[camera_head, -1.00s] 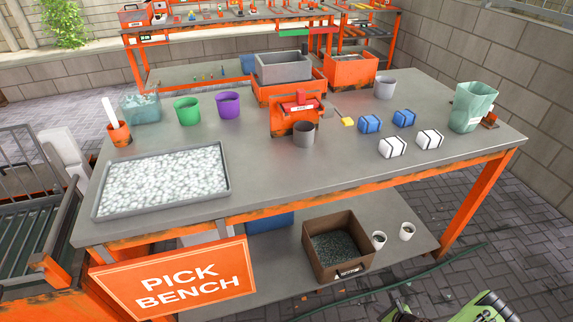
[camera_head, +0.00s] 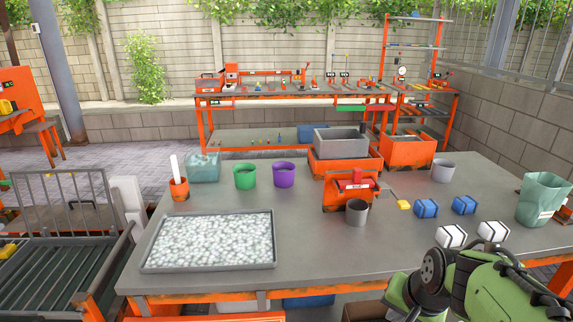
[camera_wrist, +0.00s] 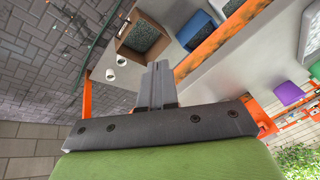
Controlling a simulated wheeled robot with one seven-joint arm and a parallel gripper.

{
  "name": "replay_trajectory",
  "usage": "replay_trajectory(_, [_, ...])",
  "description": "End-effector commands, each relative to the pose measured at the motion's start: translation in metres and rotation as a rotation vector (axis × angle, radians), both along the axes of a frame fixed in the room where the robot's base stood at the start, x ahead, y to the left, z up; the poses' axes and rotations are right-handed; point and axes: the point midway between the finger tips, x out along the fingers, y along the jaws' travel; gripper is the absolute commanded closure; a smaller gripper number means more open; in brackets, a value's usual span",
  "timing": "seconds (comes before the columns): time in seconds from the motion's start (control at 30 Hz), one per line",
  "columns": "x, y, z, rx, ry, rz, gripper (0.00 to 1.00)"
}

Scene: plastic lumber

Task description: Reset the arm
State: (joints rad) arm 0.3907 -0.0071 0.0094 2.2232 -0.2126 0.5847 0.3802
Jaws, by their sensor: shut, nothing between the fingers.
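My gripper (camera_wrist: 158,84) shows in the wrist view with its dark fingers together and nothing between them. It points at the floor and the lower shelf beside the bench, apart from everything. In the head view my green arm is at the lower right, in front of the bench's front edge; the fingers do not show there. The grey bench (camera_head: 300,263) carries a tray of pale pellets (camera_head: 208,240), a green cup (camera_head: 245,176), a purple cup (camera_head: 284,175), an orange machine (camera_head: 345,192), and blue and white blocks.
A translucent green container (camera_head: 541,199) stands at the right end. In the wrist view a brown box (camera_wrist: 143,38) and two white cups are near the lower shelf. A tool bench (camera_head: 290,95) stands behind.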

Motion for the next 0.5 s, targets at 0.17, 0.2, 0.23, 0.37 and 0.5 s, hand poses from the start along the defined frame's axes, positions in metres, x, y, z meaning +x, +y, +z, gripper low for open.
replay_trajectory(0.17, [-0.066,0.047,0.046,-0.151,-0.056,0.258,1.00])
replay_trajectory(0.2, [-0.078,0.052,0.051,-0.176,-0.065,0.299,1.00])
replay_trajectory(0.23, [-0.088,0.056,0.053,-0.191,-0.072,0.331,1.00])
replay_trajectory(0.37, [-0.124,0.067,0.060,-0.249,-0.101,0.443,1.00])
replay_trajectory(0.5, [-0.158,0.073,0.061,-0.299,-0.135,0.550,1.00])
